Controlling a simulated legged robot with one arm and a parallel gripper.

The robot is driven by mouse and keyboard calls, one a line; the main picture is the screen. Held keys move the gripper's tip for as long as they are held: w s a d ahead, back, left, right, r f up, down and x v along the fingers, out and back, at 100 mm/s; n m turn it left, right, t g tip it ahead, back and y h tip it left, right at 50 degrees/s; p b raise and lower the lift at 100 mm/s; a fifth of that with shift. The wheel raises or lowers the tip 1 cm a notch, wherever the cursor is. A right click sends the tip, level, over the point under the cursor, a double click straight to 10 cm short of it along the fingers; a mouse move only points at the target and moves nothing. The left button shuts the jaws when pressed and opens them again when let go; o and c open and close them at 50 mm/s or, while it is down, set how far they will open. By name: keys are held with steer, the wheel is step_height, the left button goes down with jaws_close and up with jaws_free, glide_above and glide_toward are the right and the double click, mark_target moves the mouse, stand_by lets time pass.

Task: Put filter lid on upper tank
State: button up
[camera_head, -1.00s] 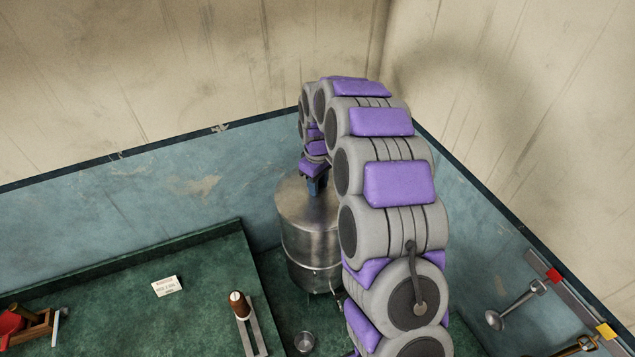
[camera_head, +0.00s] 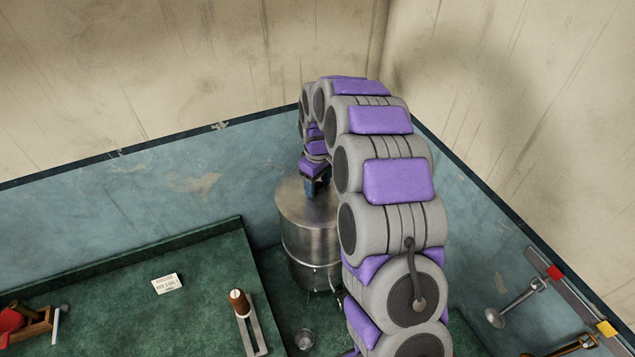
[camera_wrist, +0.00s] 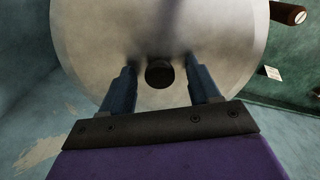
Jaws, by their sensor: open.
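The metal tank (camera_head: 310,238) is a steel cylinder standing in the corner, partly hidden behind my arm. Its round lid (camera_wrist: 215,50) lies on top and fills much of the wrist view. A dark round knob (camera_wrist: 159,73) stands at the lid's middle. My gripper (camera_wrist: 160,72) is open, pointing down at the lid, with one blue finger on each side of the knob. I cannot tell whether the fingers touch the lid. In the head view my gripper (camera_head: 317,190) is just above the tank top, its fingertips largely hidden.
A small metal cup (camera_head: 305,340) stands on the green floor before the tank. A brown-handled lever (camera_head: 240,303) and a white card (camera_head: 167,284) are on the raised green surface at left. A metal ladle (camera_head: 515,302) hangs on the right wall.

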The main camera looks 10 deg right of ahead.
step_height(320, 180, up, 17)
steer(key=b, duration=0.1)
steer(key=shift+r, duration=0.15)
steer(key=s+f+m+b, duration=0.2)
steer(key=s+f+b, duration=0.3)
steer(key=s, duration=0.9)
steer(key=s+f+m+g+b, duration=0.1)
steer(key=s+f+m+b, duration=0.2)
steer(key=s, duration=1.2)
steer(key=s+f+m+b, duration=0.2)
steer(key=s+f+b, duration=0.5)
steer(key=s+f, duration=0.4)
steer(key=s, duration=0.3)
steer(key=shift+s+f+g, duration=0.15)
steer(key=shift+g, duration=0.25)
